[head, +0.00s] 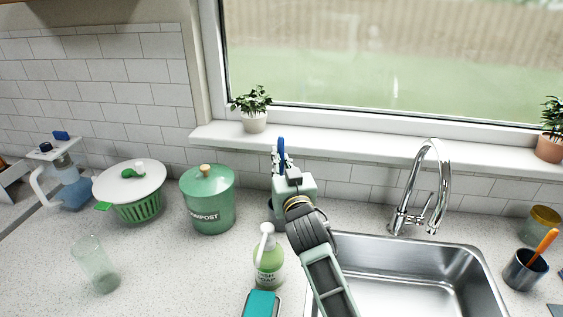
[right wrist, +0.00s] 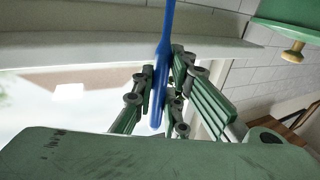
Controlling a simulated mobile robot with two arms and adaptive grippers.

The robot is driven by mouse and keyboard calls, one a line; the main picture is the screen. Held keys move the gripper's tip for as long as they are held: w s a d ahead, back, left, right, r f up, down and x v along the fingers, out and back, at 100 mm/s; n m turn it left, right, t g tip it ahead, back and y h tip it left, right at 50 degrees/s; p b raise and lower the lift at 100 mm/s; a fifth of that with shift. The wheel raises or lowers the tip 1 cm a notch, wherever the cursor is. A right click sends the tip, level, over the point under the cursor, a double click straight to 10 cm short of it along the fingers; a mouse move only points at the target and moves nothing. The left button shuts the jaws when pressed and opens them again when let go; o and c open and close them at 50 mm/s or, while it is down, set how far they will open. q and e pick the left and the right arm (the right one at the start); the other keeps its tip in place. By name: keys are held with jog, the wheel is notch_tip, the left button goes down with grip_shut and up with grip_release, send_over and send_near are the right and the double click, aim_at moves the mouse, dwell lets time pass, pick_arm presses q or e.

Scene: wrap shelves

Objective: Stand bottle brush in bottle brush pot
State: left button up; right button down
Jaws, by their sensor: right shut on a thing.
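My right gripper (head: 281,160) is raised behind the sink's left end, in front of the window sill. It is shut on the blue handle of the bottle brush (head: 281,147). In the right wrist view the blue handle (right wrist: 164,45) passes between the fingers (right wrist: 163,75). The brush's bristle end cannot be made out. A small dark edge (head: 271,204) shows just left of my right arm, low behind it; it may be a pot, but my arm hides most of it. My left gripper is not in view.
A green compost bin (head: 208,205) stands left of my gripper. A soap bottle (head: 268,258) and teal sponge (head: 261,304) are in front. The sink (head: 400,275) and tap (head: 433,190) are right. A dark cup (head: 524,271) with an orange-handled tool stands far right.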

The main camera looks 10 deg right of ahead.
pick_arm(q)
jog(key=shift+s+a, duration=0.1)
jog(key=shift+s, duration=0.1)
pick_arm(e)
jog(key=c, duration=1.7)
grip_release()
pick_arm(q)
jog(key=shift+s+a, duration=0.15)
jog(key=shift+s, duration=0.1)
pick_arm(e)
jog(key=s, duration=1.2)
jog(key=shift+f, duration=0.15)
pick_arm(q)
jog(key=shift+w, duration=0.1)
